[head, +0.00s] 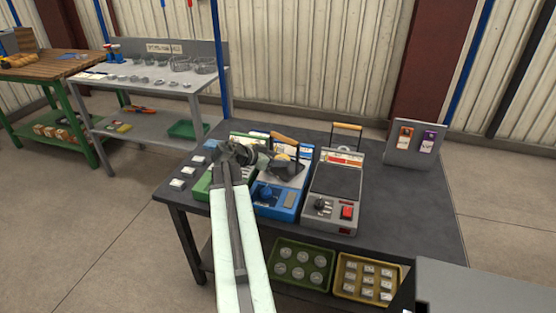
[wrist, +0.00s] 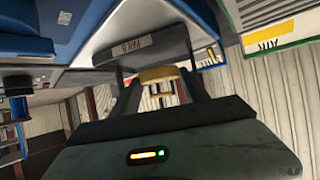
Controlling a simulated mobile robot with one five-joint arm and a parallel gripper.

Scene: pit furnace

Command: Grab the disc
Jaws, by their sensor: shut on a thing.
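A yellow-tan disc (wrist: 158,75) shows between the two fingers of my gripper (wrist: 160,88) in the wrist view, and the gripper is shut on it. In the head view my gripper (head: 262,157) is above the blue device on the dark table, and a small tan patch (head: 283,157) beside its tip looks like the disc. A dark pan (head: 288,170) lies close by; its labelled edge (wrist: 160,50) is near the fingers in the wrist view. I cannot tell whether the disc touches the pan.
A grey device (head: 335,188) with a red switch stands right of the blue device (head: 275,203). A card stand (head: 413,145) is at the table's back right. A green tray (head: 302,267) and a yellow tray (head: 368,278) sit below. The table's right side is clear.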

